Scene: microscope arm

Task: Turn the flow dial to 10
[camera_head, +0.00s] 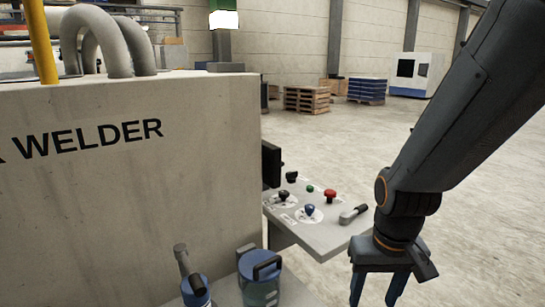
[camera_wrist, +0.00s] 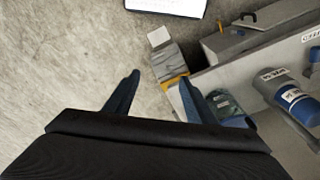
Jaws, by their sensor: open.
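The grey control panel (camera_head: 335,239) juts out from the right side of the welder housing. It carries two round white dial plates, one with a blue knob (camera_head: 309,210) and one with a black knob (camera_head: 283,196). Their labels are too small to read, so I cannot tell which is the flow dial or its setting. My gripper (camera_head: 377,290) points down, open and empty, to the right of the panel and apart from it. In the wrist view my gripper (camera_wrist: 158,86) has bare floor between its fingers, and no dial is identifiable there.
The panel also has a red button (camera_head: 330,195), a green button (camera_head: 309,188) and a grey lever (camera_head: 354,214) at its right edge. A blue-lidded canister (camera_head: 262,283) stands below, beside the welder housing (camera_head: 140,180). Open floor lies to the right.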

